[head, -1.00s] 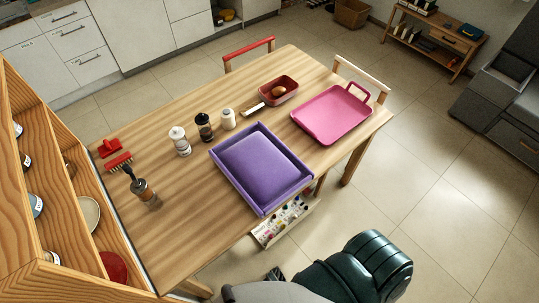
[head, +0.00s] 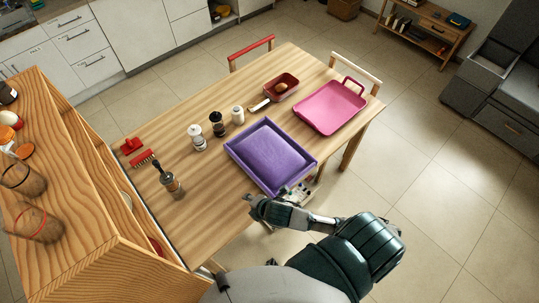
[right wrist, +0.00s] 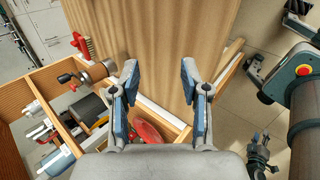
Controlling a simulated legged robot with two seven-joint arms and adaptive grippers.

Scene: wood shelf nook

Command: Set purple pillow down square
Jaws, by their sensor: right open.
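The purple pillow (head: 268,151) lies flat inside a purple tray (head: 247,172) near the table's front edge in the head view. Its sides look roughly parallel to the tray walls. My right gripper (head: 256,207) is just off the front edge, lower left of the tray and apart from it. In the right wrist view my right gripper (right wrist: 163,80) has its fingers spread with nothing between them. The pillow is outside that view. What looks like my left gripper (right wrist: 258,145) shows small at the lower right there; its opening is unclear. It is not in the head view.
Several shakers and mills, including a white one (head: 197,138), stand left of the pillow. A wooden shelf (head: 95,215) borders the left end.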

